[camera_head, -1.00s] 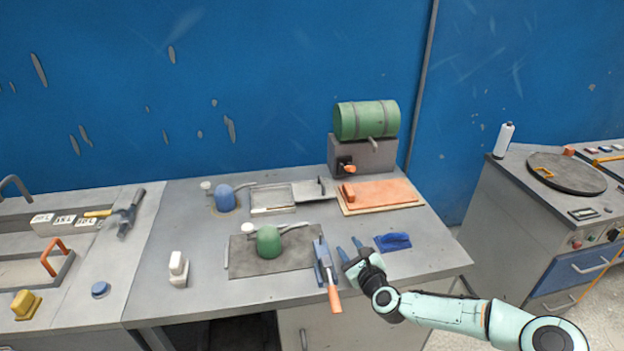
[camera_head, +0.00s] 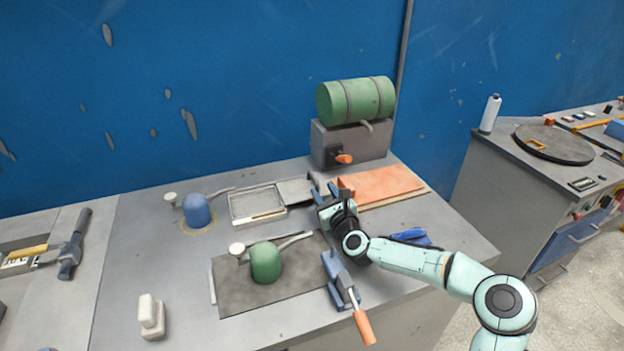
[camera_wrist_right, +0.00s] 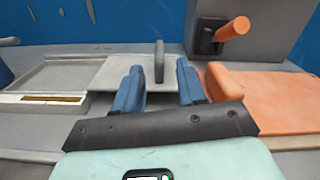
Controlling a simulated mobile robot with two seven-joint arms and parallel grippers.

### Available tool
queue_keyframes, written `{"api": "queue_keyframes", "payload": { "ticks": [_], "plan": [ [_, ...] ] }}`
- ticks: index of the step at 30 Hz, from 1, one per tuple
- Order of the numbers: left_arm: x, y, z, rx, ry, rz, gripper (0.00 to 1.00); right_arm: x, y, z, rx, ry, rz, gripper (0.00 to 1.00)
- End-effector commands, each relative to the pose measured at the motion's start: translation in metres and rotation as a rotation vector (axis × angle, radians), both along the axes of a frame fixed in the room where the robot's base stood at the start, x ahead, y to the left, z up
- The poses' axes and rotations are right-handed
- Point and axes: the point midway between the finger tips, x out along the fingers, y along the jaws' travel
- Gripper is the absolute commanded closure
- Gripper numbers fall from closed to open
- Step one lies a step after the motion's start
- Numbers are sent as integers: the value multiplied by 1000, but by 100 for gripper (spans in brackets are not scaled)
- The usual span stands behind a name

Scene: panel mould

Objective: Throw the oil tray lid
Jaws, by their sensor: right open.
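The oil tray (camera_head: 236,207) is a shallow grey rectangular tray at the back of the bench, and it also shows at the left of the right wrist view (camera_wrist_right: 62,78). Its flat grey lid (camera_head: 292,186) lies at the tray's right end. In the right wrist view the lid (camera_wrist_right: 115,72) carries an upright dark handle (camera_wrist_right: 159,62). My right gripper (camera_head: 325,191) is open at the lid's right side. In the right wrist view its two blue fingers (camera_wrist_right: 159,80) frame the handle from the near side, and I see no contact. My left gripper is out of view.
An orange block on an orange board (camera_head: 392,186) lies just right of my right gripper. A grey box with an orange lever (camera_head: 355,143) and green drum (camera_head: 356,100) stands behind. A green domed press (camera_head: 265,263), blue dome (camera_head: 196,210) and orange-handled tool (camera_head: 345,285) stand nearer or left.

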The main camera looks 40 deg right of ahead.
Motion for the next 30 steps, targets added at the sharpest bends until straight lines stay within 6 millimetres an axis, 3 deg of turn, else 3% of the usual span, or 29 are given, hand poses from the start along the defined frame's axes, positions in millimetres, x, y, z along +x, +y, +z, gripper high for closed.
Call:
{"api": "queue_keyframes", "payload": {
  "ticks": [3,12,18,29,30],
  "plan": [
    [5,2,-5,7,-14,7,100,23,-5,0,1,-2,1,60],
    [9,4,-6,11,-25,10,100,64,-19,1,1,-2,1,60],
    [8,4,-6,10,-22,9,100,77,-23,0,0,0,1,60],
    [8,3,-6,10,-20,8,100,80,-24,0,-1,1,1,60],
    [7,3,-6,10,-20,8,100,80,-24,0,-1,1,1,70]
  ]
}}
